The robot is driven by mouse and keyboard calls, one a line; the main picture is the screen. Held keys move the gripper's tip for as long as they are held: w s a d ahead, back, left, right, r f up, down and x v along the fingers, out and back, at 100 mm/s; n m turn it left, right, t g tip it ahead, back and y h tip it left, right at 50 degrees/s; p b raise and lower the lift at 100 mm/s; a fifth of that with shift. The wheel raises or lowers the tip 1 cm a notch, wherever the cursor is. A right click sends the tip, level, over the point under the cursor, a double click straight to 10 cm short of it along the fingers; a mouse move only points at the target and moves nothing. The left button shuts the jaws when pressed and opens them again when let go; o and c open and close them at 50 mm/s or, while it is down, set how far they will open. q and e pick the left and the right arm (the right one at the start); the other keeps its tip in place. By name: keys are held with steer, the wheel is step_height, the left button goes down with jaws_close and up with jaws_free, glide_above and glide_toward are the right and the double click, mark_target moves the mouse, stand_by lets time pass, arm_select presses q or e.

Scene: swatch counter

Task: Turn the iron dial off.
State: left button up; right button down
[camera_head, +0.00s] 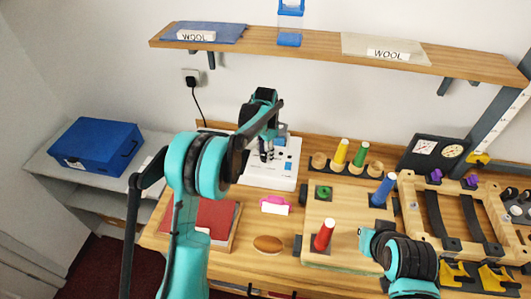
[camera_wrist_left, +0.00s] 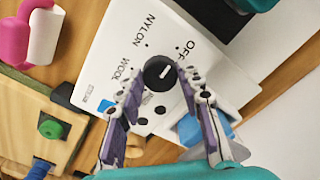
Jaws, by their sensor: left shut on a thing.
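The white control panel (camera_head: 258,178) stands at the back middle of the counter. In the left wrist view the panel (camera_wrist_left: 105,60) carries the printed words OFF, NYLON and WOOL around a round black dial (camera_wrist_left: 158,72) with a short white mark. Which setting the mark points to is hard to tell. My left gripper (camera_head: 267,154) reaches down over the panel. In the left wrist view its fingers (camera_wrist_left: 160,85) are shut on the dial, one at each side. My right gripper (camera_head: 368,240) is low at the right of the counter, apart from the panel; its jaws are unclear.
A wooden board with a red peg (camera_head: 323,235) and a blue peg (camera_head: 383,190) lies right of the panel. A pink-and-white item (camera_head: 275,205), a brown oval (camera_head: 268,244) and a red book (camera_head: 213,220) lie in front. A shelf (camera_head: 310,53) hangs above.

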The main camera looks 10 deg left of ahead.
mark_target(265, 155)
arm_select(q)
steer(key=shift+m, duration=0.3)
steer(key=o, duration=1.2)
steer(key=shift+c, duration=0.2)
steer(key=shift+r, duration=3.75)
